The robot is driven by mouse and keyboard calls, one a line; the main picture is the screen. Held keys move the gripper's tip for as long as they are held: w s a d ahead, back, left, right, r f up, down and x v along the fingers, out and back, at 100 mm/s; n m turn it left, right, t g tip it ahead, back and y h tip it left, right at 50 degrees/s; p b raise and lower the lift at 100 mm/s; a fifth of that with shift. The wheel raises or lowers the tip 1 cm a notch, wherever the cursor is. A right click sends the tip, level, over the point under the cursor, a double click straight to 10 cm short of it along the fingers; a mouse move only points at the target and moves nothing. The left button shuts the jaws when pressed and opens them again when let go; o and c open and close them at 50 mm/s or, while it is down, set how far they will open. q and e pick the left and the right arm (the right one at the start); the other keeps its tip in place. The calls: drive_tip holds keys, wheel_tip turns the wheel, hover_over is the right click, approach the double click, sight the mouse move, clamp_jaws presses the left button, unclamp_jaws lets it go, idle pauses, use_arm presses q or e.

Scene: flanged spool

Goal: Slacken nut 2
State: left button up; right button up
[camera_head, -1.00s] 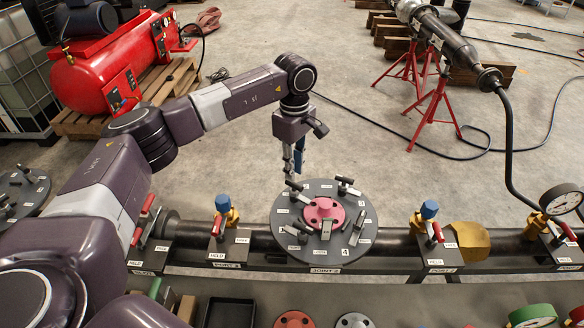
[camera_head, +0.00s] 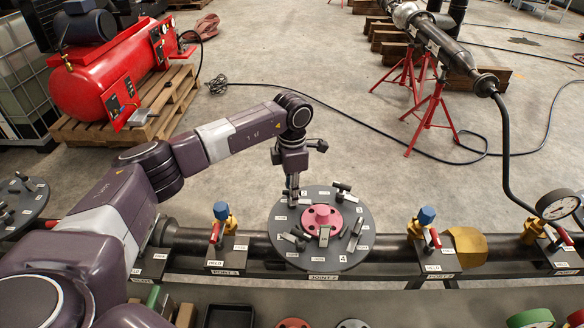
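A dark round plate (camera_head: 370,222) marked JOINT 2 carries a pink flanged hub (camera_head: 322,216) at its middle. Several small grey pieces with bars lie around the hub, among them one at the upper right (camera_head: 342,187), one at the right (camera_head: 356,232) and one at the lower left (camera_head: 292,240). A small number label stands by the upper-left position, too small to read surely. My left gripper (camera_head: 293,194) points down at the plate's upper-left part, its fingertips at the nut there and hiding it. Whether the fingers are closed on it is unclear. My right gripper is out of view.
A dark pipe (camera_head: 390,246) runs across behind the bench, with blue-capped valves at left (camera_head: 221,211) and right (camera_head: 427,215) of the plate. A gauge (camera_head: 557,204) stands at far right. A red compressor (camera_head: 100,85) is back left.

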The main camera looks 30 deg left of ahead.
use_arm(q)
drive_tip(key=n+p, duration=0.1)
drive_tip(key=n, duration=0.1)
drive_tip(key=shift+r+n, duration=0.15)
drive_tip(key=shift+n, duration=0.25)
drive_tip(key=shift+n+p, duration=0.35)
drive_tip(key=shift+n, duration=0.35)
drive_tip(key=n, duration=0.3)
drive_tip(key=shift+n+p, duration=0.3)
drive_tip(key=shift+p, duration=0.1)
drive_tip(key=n+p, duration=0.1)
drive_tip(key=n, duration=0.3)
drive_tip(key=shift+n, duration=0.3)
drive_tip(key=shift+f+m+b, duration=0.4)
drive_tip(key=shift+m+b, duration=0.3)
drive_tip(key=shift+m, duration=0.3)
drive_tip(key=shift+r+m, duration=0.25)
drive_tip(key=shift+m, duration=0.25)
wheel_tip(320, 180, up, 7)
drive_tip(key=p, duration=0.4)
